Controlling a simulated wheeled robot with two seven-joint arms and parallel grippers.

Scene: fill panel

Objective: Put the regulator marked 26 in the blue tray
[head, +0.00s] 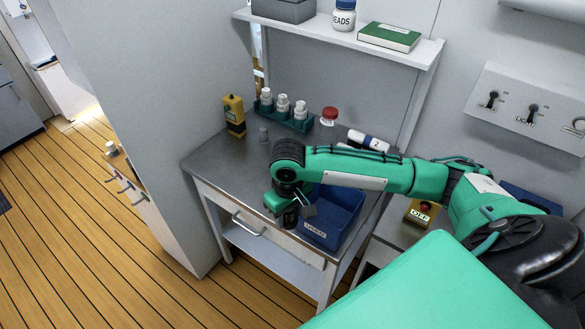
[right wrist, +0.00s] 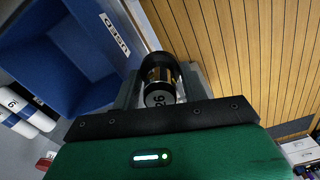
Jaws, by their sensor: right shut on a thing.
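My right gripper (head: 290,217) points down just left of the blue tray (head: 345,208), near the table's front edge. In the right wrist view the right gripper (right wrist: 160,92) is shut on a dark cylinder with a brass band, the regulator (right wrist: 161,74). Its end carries a number that looks like 26, turned in the picture. In the head view the held part is mostly hidden by the gripper. The blue tray, labelled USED, also shows in the right wrist view (right wrist: 75,45), beside the regulator and apart from it. My left gripper is not in view.
White cylinders with dark bands (head: 368,140) lie behind the tray. The table's left part is clear.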

